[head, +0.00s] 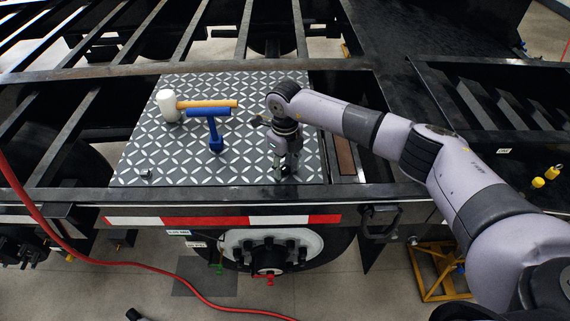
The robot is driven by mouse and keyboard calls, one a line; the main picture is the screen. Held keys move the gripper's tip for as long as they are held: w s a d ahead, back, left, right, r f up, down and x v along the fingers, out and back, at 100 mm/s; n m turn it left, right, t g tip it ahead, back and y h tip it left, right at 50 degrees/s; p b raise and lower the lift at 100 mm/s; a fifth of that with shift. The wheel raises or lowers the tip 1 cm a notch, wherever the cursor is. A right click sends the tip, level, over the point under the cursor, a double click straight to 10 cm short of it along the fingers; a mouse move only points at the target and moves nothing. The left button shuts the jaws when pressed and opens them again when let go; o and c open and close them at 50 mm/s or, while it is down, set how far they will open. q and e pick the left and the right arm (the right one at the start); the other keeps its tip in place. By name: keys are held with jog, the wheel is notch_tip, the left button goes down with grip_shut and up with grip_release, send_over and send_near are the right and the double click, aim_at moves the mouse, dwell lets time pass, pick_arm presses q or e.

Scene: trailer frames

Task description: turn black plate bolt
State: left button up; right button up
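A dark plate with a white diamond-like pattern (180,150) lies on the black trailer frame. My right gripper (284,171) points down at the right part of this plate, close to its front edge. Its fingers are small and dark here, and I cannot tell whether they are open or shut. A bolt under the fingertips cannot be made out. A small dark bolt-like piece (146,174) sits at the plate's front left corner, well apart from the gripper. My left gripper is not in view.
A red hose (45,222) hangs at the left. A wheel (310,243) is below the red-and-white strip (205,221).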

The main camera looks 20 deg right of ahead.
grip_shut()
dwell(0.3)
